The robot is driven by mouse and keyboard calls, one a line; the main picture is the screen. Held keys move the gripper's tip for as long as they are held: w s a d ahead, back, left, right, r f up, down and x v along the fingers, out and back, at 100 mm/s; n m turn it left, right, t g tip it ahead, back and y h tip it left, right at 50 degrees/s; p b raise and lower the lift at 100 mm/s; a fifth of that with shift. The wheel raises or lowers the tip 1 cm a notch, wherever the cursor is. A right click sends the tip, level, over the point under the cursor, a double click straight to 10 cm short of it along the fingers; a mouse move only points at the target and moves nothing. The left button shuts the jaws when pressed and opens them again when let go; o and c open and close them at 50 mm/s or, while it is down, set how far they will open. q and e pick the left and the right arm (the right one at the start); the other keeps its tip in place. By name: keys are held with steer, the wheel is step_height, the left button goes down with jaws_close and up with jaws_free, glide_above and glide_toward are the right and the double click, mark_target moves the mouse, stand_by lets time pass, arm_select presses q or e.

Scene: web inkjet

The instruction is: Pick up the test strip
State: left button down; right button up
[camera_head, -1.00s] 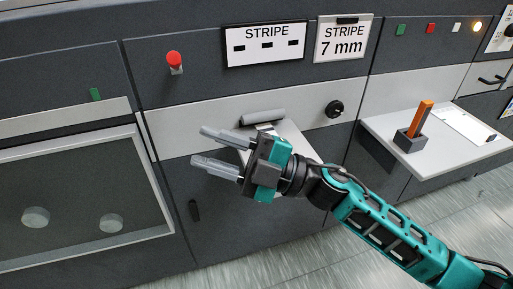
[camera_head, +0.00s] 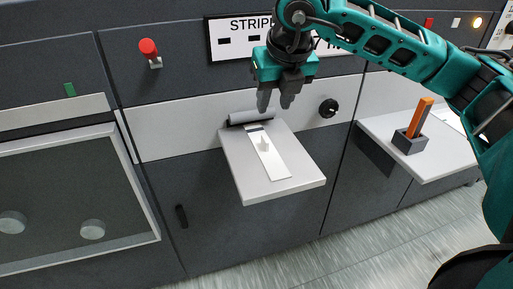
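The test strip (camera_head: 272,163) is a narrow white strip lying flat on a light grey shelf (camera_head: 309,171). A small pale upright tab (camera_head: 264,143) stands on it, and dark marks show near its far end. That end lies by a grey roller (camera_head: 250,118) at the back of the shelf. My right gripper (camera_head: 275,106) points down, open and empty, above the back of the shelf near the roller. It appears apart from the strip; its exact height is hard to tell. My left gripper is not in view.
A red button (camera_head: 148,47) and a black knob (camera_head: 328,108) are on the machine front. A right-hand shelf (camera_head: 437,160) carries an orange marker (camera_head: 420,117) in a dark holder (camera_head: 409,142). My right arm partly covers the STRIPE sign (camera_head: 228,40).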

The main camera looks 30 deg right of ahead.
mark_target(264, 136)
steer(key=b+x, duration=0.1)
steer(key=x, duration=1.1)
steer(key=shift+w+f, duration=0.15)
steer(key=shift+w, duration=0.05)
jaws_close()
